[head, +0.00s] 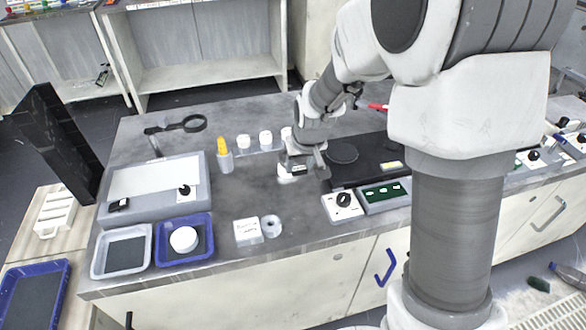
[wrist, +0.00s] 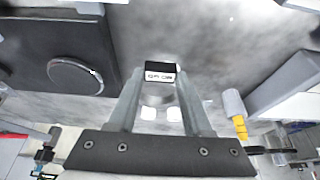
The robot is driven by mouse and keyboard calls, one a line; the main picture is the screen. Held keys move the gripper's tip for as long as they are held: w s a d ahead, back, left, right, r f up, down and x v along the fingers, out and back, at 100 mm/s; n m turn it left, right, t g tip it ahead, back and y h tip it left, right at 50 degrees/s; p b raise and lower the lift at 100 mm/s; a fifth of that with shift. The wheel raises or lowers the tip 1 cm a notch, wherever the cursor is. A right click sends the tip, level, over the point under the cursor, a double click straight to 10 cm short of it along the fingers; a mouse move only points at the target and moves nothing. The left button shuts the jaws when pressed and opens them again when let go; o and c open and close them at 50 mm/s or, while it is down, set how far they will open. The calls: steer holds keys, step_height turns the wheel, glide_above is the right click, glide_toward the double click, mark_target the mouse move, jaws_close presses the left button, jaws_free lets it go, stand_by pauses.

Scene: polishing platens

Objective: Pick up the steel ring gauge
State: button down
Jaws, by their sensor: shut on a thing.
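A small grey ring (head: 271,226) with a hole lies flat near the front edge of the bench; it looks like the steel ring gauge. My gripper (head: 299,169) is behind it and to its right, low over the bench, apart from it. In the wrist view my gripper (wrist: 160,74) is shut on a small black-and-white block (wrist: 160,76) with dark marks on its white face. A grey rounded shape (wrist: 158,95) shows between the fingers; I cannot tell whether it is part of the held thing. The ring is not clearly seen in the wrist view.
A white labelled block (head: 246,231) stands beside the ring. Blue tray (head: 160,260) and grey tray (head: 98,268) sit at the front left. White jars (head: 265,139) and a cup with a yellow item (head: 225,160) stand behind. A black platen unit (head: 375,165) is right of my gripper.

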steer(key=s+d+r+p, duration=0.3)
steer(key=d+r+p, duration=0.2)
steer(key=d+r, duration=0.4)
steer(key=shift+s+d+r, duration=0.15)
steer(key=shift+d+r, duration=0.05)
steer(key=shift+r, duration=0.7)
stand_by(0.6)
steer(key=shift+r, duration=0.1)
stand_by(0.5)
